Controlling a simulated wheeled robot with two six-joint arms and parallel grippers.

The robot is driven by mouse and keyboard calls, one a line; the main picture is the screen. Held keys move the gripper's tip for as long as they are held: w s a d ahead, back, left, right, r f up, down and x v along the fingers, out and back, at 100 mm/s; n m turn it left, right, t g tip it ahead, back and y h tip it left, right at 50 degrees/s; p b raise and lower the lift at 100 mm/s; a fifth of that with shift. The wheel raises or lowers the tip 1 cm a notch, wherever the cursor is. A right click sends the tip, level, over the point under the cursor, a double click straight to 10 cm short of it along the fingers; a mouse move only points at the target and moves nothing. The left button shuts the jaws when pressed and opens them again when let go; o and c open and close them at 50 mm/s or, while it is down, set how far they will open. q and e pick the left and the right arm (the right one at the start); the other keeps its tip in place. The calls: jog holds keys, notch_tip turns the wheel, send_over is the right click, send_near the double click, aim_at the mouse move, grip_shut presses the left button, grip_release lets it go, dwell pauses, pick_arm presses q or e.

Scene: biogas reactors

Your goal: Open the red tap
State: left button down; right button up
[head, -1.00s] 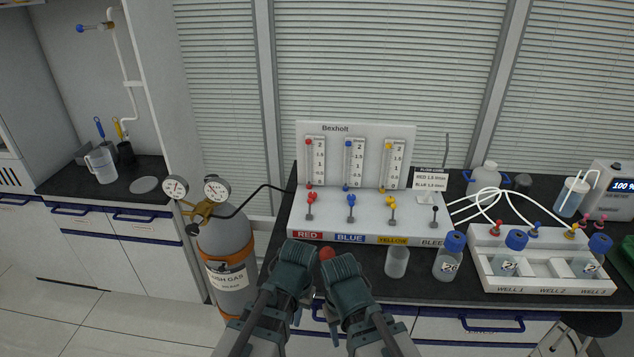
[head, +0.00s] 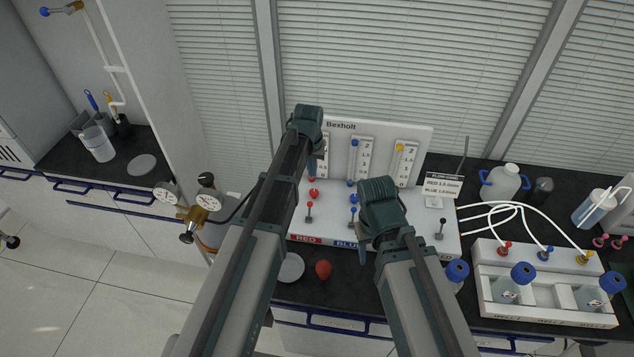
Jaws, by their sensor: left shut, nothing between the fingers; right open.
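The red tap (head: 314,194) is on the white Bexholt flow panel (head: 425,140), above the RED label (head: 306,239); a grey toggle with a red end (head: 308,213) stands just below it. My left gripper (head: 314,170) is shut and empty, reaching over the panel just above the red tap and hiding most of the red flow tube. I cannot tell whether it touches anything. My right gripper (head: 363,252) is open in front of the panel, pointing down, and hides the yellow tap. A blue tap (head: 353,198) is partly in view.
A red ball-like object (head: 323,269) and a white disc (head: 290,267) lie on the dark counter before the panel. A gas cylinder's gauges (head: 208,199) are left of my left arm. The white well rack (head: 545,317) with blue-capped bottles and tubes stands right.

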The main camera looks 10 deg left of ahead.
aim_at(314, 193)
pick_arm(q)
jog(key=shift+s, duration=0.1)
jog(key=shift+f, duration=0.15)
jog(key=f+b, duration=0.3)
jog(key=w+f+b, duration=0.1)
jog(key=f+b, duration=0.2)
jog(key=b, duration=0.1)
jog(key=f+b, duration=0.3)
jog(key=f, duration=0.1)
jog(key=shift+w, duration=0.35)
jog(key=s, duration=0.2)
jog(key=s+r, duration=0.1)
jog(key=s, duration=0.1)
jog(key=shift+s+r+p, duration=0.1)
jog(key=shift+r+p, duration=0.05)
jog(key=shift+p, duration=0.25)
jog(key=shift+s+r+t, duration=0.15)
jog(key=shift+s+t, duration=0.3)
jog(key=shift+t, duration=0.35)
